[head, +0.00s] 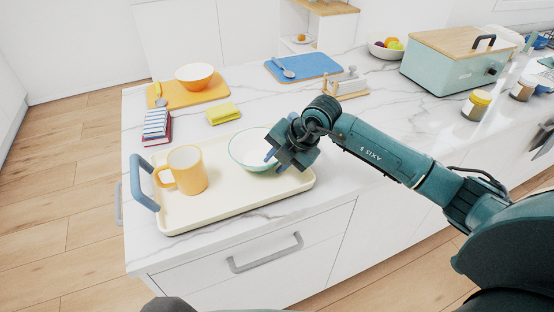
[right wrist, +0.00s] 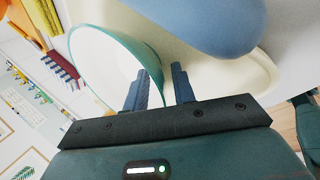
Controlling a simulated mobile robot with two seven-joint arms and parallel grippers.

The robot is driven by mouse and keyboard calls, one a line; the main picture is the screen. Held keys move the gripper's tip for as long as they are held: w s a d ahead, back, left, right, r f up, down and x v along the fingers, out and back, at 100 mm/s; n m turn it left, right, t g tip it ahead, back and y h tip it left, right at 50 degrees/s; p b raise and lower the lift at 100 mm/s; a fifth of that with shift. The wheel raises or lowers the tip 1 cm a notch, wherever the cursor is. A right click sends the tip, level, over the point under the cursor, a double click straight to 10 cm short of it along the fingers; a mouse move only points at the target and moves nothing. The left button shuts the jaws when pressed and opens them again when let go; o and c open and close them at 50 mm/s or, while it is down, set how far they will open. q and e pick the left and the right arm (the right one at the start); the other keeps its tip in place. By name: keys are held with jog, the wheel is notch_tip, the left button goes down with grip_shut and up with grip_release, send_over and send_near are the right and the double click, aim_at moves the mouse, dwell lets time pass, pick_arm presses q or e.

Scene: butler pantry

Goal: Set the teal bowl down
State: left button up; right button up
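The teal bowl (head: 246,147), white inside with a teal rim, sits at the right part of the cream tray (head: 225,208) and looks upright. My right gripper (head: 271,160) is at the bowl's right side, pointing down toward the tray. In the right wrist view its two fingers (right wrist: 160,88) stand apart on either side of the bowl's wall (right wrist: 150,55), with a gap showing between them. Whether either finger touches the wall is hard to tell. The gripper hides the tray's far right corner in the head view. My left gripper is not in view.
A yellow mug (head: 187,170) stands on the tray, left of the bowl. The tray has a blue handle (head: 143,183) at its left end; another blue handle (right wrist: 205,20) is close to the fingers in the right wrist view. A yellow sponge (head: 224,113) lies behind the tray.

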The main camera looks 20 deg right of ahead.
jog(key=b+v, duration=0.1)
jog(key=v, duration=1.1)
